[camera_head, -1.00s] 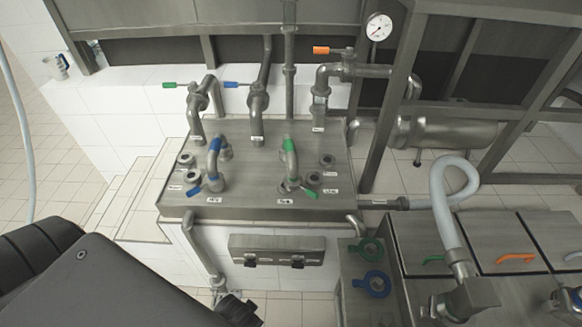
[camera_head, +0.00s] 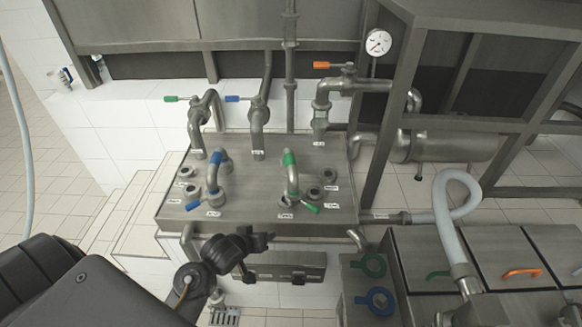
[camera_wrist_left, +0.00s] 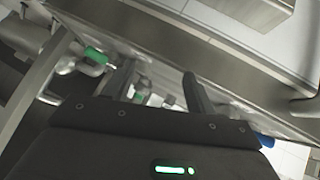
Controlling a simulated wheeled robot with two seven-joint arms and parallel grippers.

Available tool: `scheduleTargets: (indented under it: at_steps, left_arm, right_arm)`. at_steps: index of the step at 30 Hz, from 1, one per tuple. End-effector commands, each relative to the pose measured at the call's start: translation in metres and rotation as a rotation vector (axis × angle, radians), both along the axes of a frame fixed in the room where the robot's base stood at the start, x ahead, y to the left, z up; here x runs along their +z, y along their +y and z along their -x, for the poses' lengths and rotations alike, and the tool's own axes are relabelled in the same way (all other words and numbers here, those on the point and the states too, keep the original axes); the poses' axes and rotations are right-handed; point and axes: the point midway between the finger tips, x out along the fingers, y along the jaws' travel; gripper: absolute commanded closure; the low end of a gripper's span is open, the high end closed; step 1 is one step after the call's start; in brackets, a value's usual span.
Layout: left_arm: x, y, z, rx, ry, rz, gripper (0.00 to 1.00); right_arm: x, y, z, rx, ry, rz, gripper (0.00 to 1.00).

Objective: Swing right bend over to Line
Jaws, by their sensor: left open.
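The right bend (camera_head: 291,172) is a steel pipe with a green band, arched over the right half of the steel panel (camera_head: 245,205). A green-handled nut (camera_head: 307,207) is at its near end. Two round ports (camera_head: 329,176) lie to its right; the small white labels beside them are too small to read for certain. My left gripper (camera_head: 268,241) is in front of the panel's near edge, below and left of the right bend, apart from it. In the left wrist view its fingers (camera_wrist_left: 158,84) are apart with nothing held. My right gripper is not in view.
A blue-banded left bend (camera_head: 215,170) stands on the panel's left half. Pipes with coloured valve handles rise behind. Green and blue ring wrenches (camera_head: 373,265) hang at right, beside a steel cabinet and a white hose (camera_head: 443,215). A steel frame leg stands right of the panel.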

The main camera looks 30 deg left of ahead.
Motion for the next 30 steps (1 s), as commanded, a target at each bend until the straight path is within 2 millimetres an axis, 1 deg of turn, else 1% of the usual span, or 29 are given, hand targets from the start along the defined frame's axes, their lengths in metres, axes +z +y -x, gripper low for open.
scheduleTargets:
  at_steps: [1,5,6,9,10,12,16,23,26,30]
  left_arm:
    - [0.006,0.007,-0.020,0.043,-0.056,0.060,0.44]
    - [0.024,0.023,-0.071,0.151,-0.217,0.292,0.44]
    - [0.032,0.028,-0.087,0.181,-0.268,0.383,0.44]
    - [0.051,0.036,-0.119,0.234,-0.375,0.619,0.44]
    - [0.056,0.037,-0.125,0.244,-0.398,0.680,0.44]
    - [0.066,0.040,-0.137,0.259,-0.440,0.800,0.44]
    - [0.077,0.042,-0.147,0.267,-0.477,0.925,0.44]
    - [0.079,0.041,-0.154,0.269,-0.485,0.954,0.44]
    - [0.078,0.039,-0.165,0.268,-0.484,0.954,0.44]
    - [0.075,0.035,-0.190,0.270,-0.483,0.954,0.44]
  right_arm:
    - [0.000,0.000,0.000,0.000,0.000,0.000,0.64]
    - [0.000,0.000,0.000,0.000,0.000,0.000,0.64]
    - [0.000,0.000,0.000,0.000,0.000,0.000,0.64]
    - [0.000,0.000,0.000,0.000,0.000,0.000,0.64]
    - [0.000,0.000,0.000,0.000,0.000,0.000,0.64]
    - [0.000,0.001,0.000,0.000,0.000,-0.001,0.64]
    - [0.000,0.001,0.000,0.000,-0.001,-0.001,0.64]
    - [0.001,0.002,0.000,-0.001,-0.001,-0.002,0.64]
    - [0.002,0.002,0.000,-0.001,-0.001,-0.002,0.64]
    - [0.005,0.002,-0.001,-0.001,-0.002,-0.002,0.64]
